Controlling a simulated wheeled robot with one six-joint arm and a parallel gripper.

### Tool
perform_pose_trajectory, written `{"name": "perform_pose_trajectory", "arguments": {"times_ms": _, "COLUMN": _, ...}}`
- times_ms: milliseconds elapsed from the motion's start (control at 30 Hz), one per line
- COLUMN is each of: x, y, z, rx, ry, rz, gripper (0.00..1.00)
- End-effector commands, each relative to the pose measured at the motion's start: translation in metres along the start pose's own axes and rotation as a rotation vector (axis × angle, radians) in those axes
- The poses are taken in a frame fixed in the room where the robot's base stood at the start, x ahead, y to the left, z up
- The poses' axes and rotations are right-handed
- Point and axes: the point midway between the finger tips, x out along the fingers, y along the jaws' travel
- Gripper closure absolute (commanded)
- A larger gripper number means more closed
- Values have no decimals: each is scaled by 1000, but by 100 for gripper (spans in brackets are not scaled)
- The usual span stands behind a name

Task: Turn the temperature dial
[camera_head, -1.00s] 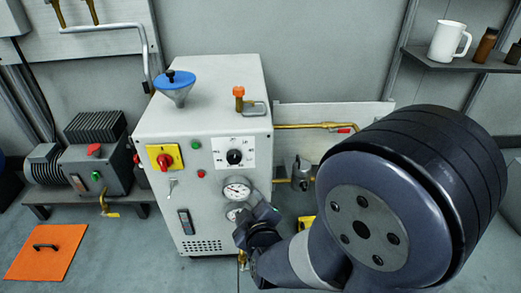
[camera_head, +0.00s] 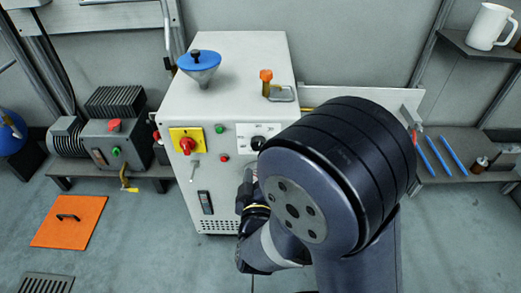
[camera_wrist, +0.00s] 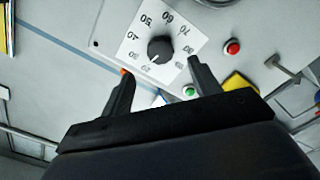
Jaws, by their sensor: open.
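The temperature dial (camera_wrist: 160,50) is a round black knob on a white square scale plate (camera_wrist: 133,43) with printed numbers, on the front of the white cabinet. The dial appears beyond and between the fingertips, and nothing is between the fingers. In the head view the fingers are hidden behind my arm.
A blue funnel (camera_head: 199,64) and an orange-capped fitting (camera_head: 266,80) stand on the white cabinet (camera_head: 240,52). An orange panel (camera_head: 68,225) lies on the floor.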

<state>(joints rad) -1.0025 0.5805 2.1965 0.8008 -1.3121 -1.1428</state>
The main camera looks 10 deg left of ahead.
Motion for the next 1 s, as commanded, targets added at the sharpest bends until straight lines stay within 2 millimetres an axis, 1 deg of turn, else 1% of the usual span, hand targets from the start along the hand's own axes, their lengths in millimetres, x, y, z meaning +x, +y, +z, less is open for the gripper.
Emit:
{"name": "perform_pose_trajectory", "arguments": {"times_ms": 33, "x": 11, "y": 0, "z": 2, "rx": 2, "ry": -3, "rz": 4, "gripper": 41}}
{"name": "perform_pose_trajectory", "arguments": {"times_ms": 200, "x": 42, "y": 0, "z": 2, "rx": 1, "ry": -2, "rz": 4, "gripper": 41}}
{"name": "perform_pose_trajectory", "arguments": {"times_ms": 300, "x": 56, "y": -1, "z": 2, "rx": 1, "ry": -2, "rz": 2, "gripper": 41}}
{"name": "perform_pose_trajectory", "arguments": {"times_ms": 400, "x": 64, "y": -1, "z": 1, "rx": 0, "ry": 0, "rz": 0, "gripper": 41}}
{"name": "perform_pose_trajectory", "arguments": {"times_ms": 533, "x": 69, "y": 0, "z": 1, "rx": -1, "ry": -1, "rz": -1, "gripper": 41}}
{"name": "perform_pose_trajectory", "arguments": {"times_ms": 767, "x": 70, "y": 0, "z": 1, "rx": -1, "ry": 0, "rz": -2, "gripper": 41}}
{"name": "perform_pose_trajectory", "arguments": {"times_ms": 1000, "x": 70, "y": 0, "z": 0, "rx": 0, "ry": 0, "rz": -2, "gripper": 60}}
